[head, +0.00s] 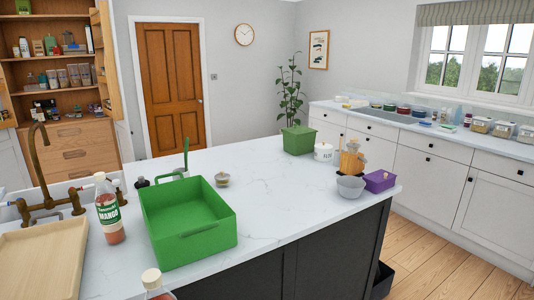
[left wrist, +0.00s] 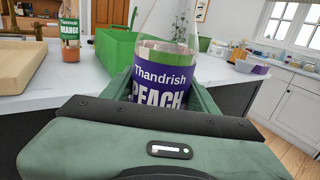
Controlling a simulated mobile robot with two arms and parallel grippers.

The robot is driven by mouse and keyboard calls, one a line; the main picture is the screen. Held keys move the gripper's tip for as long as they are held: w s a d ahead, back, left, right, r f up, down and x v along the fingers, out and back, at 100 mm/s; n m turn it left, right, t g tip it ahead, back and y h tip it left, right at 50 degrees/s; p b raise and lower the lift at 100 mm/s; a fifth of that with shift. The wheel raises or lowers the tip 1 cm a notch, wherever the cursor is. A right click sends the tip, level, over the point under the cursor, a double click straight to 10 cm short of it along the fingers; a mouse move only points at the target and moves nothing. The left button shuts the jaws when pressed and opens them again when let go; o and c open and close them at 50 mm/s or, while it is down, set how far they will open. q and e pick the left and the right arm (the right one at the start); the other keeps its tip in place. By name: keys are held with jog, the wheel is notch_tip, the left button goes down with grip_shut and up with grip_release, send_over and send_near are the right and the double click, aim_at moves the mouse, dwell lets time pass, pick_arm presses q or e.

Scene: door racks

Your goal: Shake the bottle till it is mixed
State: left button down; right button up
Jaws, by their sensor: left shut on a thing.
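The bottle (left wrist: 165,70) has a clear upper part and a purple label reading "Thandrish PEACH". It stands roughly upright in my left gripper (left wrist: 163,95), whose green fingers are shut on either side of it. In the head view only the bottle's pale cap and shoulder (head: 153,280) show at the bottom edge, in front of the island counter. My left gripper is out of the head view. The bottle's lower part is hidden by the gripper, and I cannot tell how mixed its contents are. My right gripper is in neither view.
A mango bottle (head: 108,215) stands on the counter (head: 280,190) between a wooden tray (head: 45,262) and a green bin (head: 190,250). A small jar (head: 222,180), grey bowl (head: 350,187) and purple box (head: 380,181) are farther along. The counter's middle is clear.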

pick_arm(q)
jog(key=shift+f, duration=3.05)
notch_tip(320, 180, up, 5)
jog(key=shift+r, duration=0.2)
jog(key=s+f, duration=0.8)
jog(key=shift+r, duration=2.5)
